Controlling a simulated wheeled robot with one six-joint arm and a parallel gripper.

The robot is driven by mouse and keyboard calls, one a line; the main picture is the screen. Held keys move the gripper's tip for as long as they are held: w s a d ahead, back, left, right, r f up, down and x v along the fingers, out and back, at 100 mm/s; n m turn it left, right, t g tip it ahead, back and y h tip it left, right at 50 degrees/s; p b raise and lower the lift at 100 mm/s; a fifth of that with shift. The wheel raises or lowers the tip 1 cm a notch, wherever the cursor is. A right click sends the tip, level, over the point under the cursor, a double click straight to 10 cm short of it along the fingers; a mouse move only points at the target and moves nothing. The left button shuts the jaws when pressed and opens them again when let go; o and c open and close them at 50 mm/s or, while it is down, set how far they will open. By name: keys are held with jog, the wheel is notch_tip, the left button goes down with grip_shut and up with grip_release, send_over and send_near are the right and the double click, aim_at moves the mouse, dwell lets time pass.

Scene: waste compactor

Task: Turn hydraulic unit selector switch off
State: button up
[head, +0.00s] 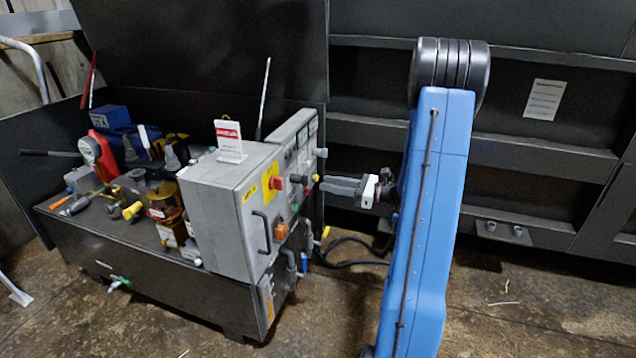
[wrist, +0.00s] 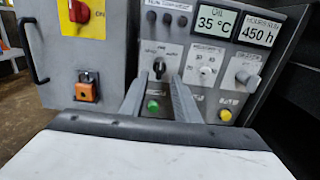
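The grey control panel (wrist: 200,50) fills the wrist view. A black selector knob (wrist: 159,68) sits on it, pointing roughly upright, with small blurred labels above. Two paler selector knobs are to its right, a white one (wrist: 207,72) and a grey one (wrist: 247,78). I cannot read which label names the hydraulic unit. My gripper (wrist: 156,82) is open and empty. In the picture its fingertips frame the black knob, seen in the gap beyond them; contact cannot be told. In the head view my gripper (head: 327,184) reaches left toward the side of the grey cabinet (head: 215,215).
A green button (wrist: 153,105) shows between the fingers, a yellow button (wrist: 225,115) to the right. A red rotary switch (wrist: 79,12) and an orange part (wrist: 87,90) are at left. Tools clutter the bench (head: 150,285). Floor (head: 530,310) at right is mostly clear.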

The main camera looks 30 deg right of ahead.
jog(key=v, duration=0.8)
jog(key=shift+s, duration=0.1)
dwell(0.3)
jog(key=s+a+r+n+g, duration=0.1)
jog(key=s+a+n+g, duration=0.25)
jog(key=a, duration=0.45)
jog(key=s+a+r+n+g, duration=0.2)
jog(key=a+n+g, duration=0.25)
jog(key=a, duration=0.45)
jog(key=s+a+r+n+g, duration=0.1)
jog(key=s+a+n+g, duration=0.2)
jog(key=a+n, duration=0.35)
jog(key=s+a+r+n+h, duration=0.2)
jog(key=s+n+h, duration=0.3)
jog(key=s+n, duration=0.2)
jog(key=s+a+r+n+t+h, duration=0.1)
jog(key=s+a+r+n+h, duration=0.1)
jog(key=s+n+h, duration=0.4)
jog(key=shift+s+a+n+t, duration=0.4)
jog(key=shift+s+a, duration=0.45)
jog(key=shift+s, duration=1.45)
